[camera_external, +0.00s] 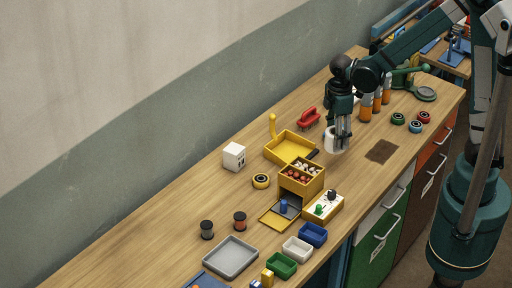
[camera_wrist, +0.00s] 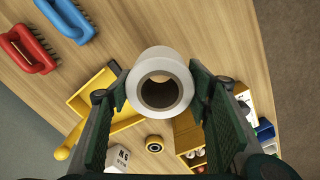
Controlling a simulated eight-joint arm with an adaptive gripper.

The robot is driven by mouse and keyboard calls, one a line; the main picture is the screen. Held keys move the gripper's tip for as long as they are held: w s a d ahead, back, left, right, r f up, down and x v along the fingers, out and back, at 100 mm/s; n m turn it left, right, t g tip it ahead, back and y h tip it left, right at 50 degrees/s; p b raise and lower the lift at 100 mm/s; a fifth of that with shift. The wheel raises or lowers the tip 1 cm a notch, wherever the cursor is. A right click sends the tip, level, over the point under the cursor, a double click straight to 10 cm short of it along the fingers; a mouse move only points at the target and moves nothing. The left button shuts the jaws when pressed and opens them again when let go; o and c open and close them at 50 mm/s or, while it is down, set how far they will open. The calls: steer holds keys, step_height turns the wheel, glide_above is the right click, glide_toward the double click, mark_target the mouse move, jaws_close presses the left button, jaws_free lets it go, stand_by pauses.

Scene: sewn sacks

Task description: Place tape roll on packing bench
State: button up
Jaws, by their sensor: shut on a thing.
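A white roll with a brown core, the tape roll (camera_external: 330,140), is between the fingers of my gripper (camera_external: 342,140). In the wrist view the tape roll (camera_wrist: 163,60) sits between the two green-black fingers (camera_wrist: 160,90), its open hole facing the camera. My gripper is shut on it, pointing down over the long wooden bench (camera_external: 180,210). Whether the roll touches the bench top is hard to tell. A second wooden bench (camera_external: 459,68) shows behind at the upper right. Nothing visible labels either bench as the packing bench.
A yellow dustpan (camera_external: 286,158), red brush (camera_external: 309,118) and white cube (camera_external: 234,156) lie left of my gripper. Orange bottles (camera_external: 365,110) and small coloured rings (camera_external: 398,118) stand right. A dark brown patch (camera_external: 382,151) lies nearby. The bench's left part has bare wood.

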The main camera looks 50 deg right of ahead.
steer(key=shift+f, duration=2.65)
steer(key=shift+f, duration=0.1)
steer(key=shift+f+b, duration=0.35)
steer(key=shift+f, duration=1.65)
steer(key=shift+f, duration=0.2)
steer(key=o, duration=0.9)
steer(key=shift+r, duration=0.3)
steer(key=shift+r+p, duration=0.5)
steer(key=shift+r, duration=5.4)
